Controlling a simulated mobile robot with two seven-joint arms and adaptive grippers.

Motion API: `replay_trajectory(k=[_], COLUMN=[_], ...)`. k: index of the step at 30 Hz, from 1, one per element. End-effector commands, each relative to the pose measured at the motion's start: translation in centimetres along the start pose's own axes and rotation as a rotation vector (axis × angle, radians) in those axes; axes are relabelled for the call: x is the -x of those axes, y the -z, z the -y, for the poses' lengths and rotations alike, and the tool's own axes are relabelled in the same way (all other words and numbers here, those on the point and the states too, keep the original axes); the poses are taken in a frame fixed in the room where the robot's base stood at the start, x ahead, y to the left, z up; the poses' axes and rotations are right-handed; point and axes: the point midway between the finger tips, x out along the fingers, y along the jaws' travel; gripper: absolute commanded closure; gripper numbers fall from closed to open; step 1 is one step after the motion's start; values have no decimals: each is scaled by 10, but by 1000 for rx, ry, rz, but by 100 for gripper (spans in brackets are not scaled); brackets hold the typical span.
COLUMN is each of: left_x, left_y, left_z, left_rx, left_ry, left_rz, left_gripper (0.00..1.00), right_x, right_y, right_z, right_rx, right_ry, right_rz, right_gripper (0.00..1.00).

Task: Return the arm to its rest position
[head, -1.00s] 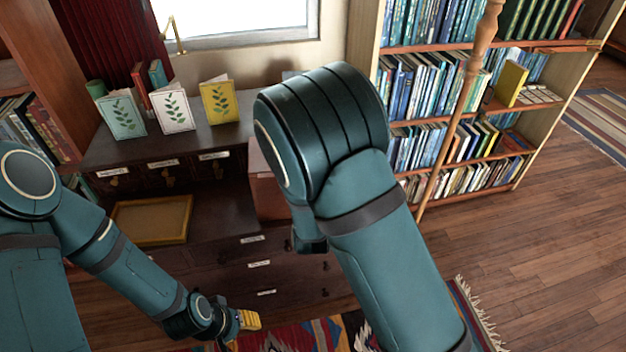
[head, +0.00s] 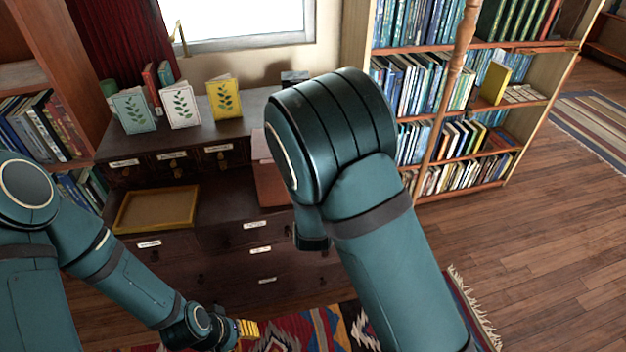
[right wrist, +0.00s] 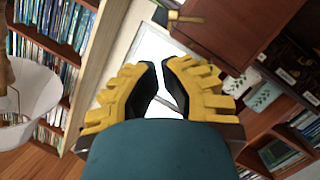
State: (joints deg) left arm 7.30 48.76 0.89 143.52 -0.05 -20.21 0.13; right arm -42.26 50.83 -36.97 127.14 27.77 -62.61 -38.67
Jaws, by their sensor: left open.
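My left gripper (head: 247,328) shows at the bottom of the head view, low in front of the dark drawer cabinet (head: 225,262). Its yellow fingers are open, and I see nothing held in them. My right arm (head: 375,235) fills the middle of the head view, folded with its elbow high, and its gripper is hidden there. In the right wrist view my right gripper (right wrist: 160,64) has yellow-ribbed fingers with dark inner pads. A narrow empty gap shows between the fingertips, with the bright window behind it.
Three leaf-pattern cards, pale green (head: 133,110), white (head: 180,106) and yellow (head: 224,99), stand on the cabinet top. A yellow-rimmed tray (head: 157,209) sits on the lower ledge. A bookcase (head: 515,147) stands right, behind a wooden pole (head: 450,85). Open floor (head: 535,230) lies at right.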

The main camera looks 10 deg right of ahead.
Motion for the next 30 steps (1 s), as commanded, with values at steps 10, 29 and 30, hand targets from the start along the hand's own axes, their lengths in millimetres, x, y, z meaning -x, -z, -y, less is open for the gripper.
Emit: replay_trajectory(k=[10,29,30], left_x=[0,0,0], left_y=[0,0,0], left_z=[0,0,0], left_rx=[0,0,0], left_ry=[0,0,0], left_rz=[0,0,0], left_gripper=[53,53,53], right_x=[0,120,135], right_y=[0,-198,-204], right_z=[0,117,124], right_rx=[0,-532,-576], right_ry=[0,563,602], right_rz=[0,762,824], right_gripper=[100,100,100])
